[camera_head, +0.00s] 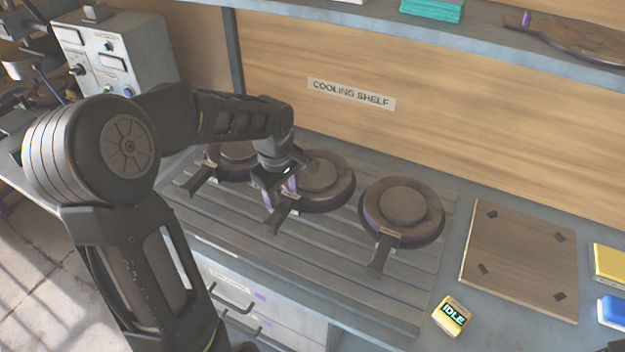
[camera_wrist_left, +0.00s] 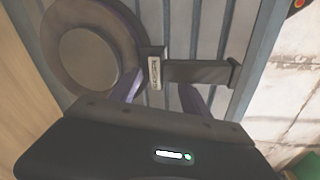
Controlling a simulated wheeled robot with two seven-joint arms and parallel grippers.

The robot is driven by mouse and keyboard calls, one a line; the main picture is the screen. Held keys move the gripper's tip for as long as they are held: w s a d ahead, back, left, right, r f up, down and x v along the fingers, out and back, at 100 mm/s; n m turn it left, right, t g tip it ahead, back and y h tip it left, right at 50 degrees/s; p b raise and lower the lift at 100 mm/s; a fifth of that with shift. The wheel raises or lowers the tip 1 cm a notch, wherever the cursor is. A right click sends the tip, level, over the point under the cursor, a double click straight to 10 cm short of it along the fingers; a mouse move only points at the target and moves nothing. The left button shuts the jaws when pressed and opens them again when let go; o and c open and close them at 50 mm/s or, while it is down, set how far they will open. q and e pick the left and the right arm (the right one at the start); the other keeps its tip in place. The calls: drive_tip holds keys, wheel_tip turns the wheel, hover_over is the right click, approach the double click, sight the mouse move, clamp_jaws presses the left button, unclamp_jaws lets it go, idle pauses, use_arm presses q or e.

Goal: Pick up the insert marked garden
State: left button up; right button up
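Three round dark inserts with bar handles lie on a slatted rack: a left one (camera_head: 233,158), a middle one (camera_head: 322,172) and a right one (camera_head: 402,205). Small labels sit where the handles join the discs; I cannot read which says garden. My left gripper (camera_head: 280,182) is over the middle insert's handle side, partly hiding it. In the left wrist view, my left gripper's fingers (camera_wrist_left: 160,92) are spread apart and empty, close to an insert's label (camera_wrist_left: 154,72) and handle (camera_wrist_left: 200,71). Whether they touch it I cannot tell.
The slatted rack (camera_head: 340,262) stands on the bench under a "COOLING SHELF" sign (camera_head: 351,93). A wooden board (camera_head: 520,260) and a yellow "IDLE" block (camera_head: 452,316) are at the right. A grey control box (camera_head: 115,55) is at back left. A shelf (camera_head: 400,45) overhangs the back.

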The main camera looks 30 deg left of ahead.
use_arm(q)
clamp_jaws()
idle(0.4)
